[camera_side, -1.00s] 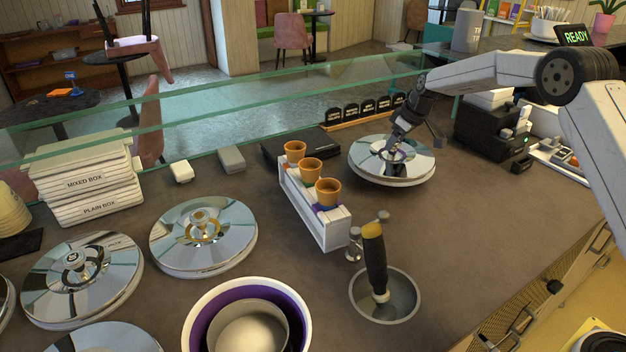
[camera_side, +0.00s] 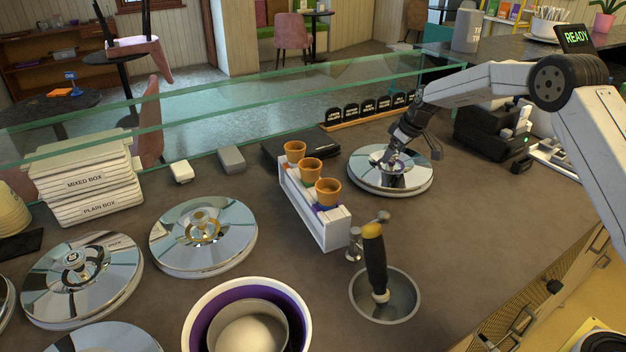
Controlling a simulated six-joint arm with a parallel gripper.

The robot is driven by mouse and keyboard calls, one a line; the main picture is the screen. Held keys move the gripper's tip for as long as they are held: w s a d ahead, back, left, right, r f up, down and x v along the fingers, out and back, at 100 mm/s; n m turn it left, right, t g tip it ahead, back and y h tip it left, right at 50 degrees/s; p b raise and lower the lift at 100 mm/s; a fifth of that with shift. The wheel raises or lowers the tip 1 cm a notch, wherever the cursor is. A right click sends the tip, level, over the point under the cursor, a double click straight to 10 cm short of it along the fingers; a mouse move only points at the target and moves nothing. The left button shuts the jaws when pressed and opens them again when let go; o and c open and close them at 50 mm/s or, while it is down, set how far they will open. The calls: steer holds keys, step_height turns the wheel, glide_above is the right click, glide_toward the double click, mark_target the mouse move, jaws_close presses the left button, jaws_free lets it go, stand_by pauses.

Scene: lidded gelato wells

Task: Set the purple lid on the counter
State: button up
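The purple lid (camera_side: 365,180) is a round, mirror-like disc with a purple ring around its centre knob. It lies level at the back right of the counter (camera_side: 450,225), low over the surface or resting on it; I cannot tell if there is a small gap. My gripper (camera_side: 393,162) points down at the lid's middle, with its fingers at the knob and shut on it. The fingertips and most of the knob are partly hidden. An uncovered well (camera_side: 195,325) with a purple inner wall and a pale, rounded mass inside is at the front.
A white cone holder (camera_side: 335,232) with brown cups stands left of the lid. A scoop (camera_side: 375,262) stands in a round metal well. Other mirrored lids (camera_side: 180,250) lie at left. Small black signs (camera_side: 370,108) and a black device (camera_side: 485,135) flank the lid. Counter in front of the lid is clear.

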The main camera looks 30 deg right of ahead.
steer(key=shift+r, duration=0.1)
steer(key=v, duration=1.2)
stand_by(0.7)
steer(key=s+a+f+m, duration=0.1)
steer(key=s+a+f, duration=0.2)
steer(key=s, duration=0.7)
steer(key=s+a+f+m+g+h, duration=0.1)
steer(key=s+a+f, duration=0.3)
steer(key=s, duration=0.5)
steer(key=s+a+f+m, duration=0.1)
steer(key=s+a+f, duration=0.2)
steer(key=s+a, duration=0.4)
steer(key=shift+s+a+f+m+g, duration=0.15)
steer(key=shift+s, duration=0.75)
steer(key=shift+s+a+f+m+g, duration=0.1)
steer(key=shift+s+a+m+g, duration=0.05)
steer(key=shift+s, duration=0.75)
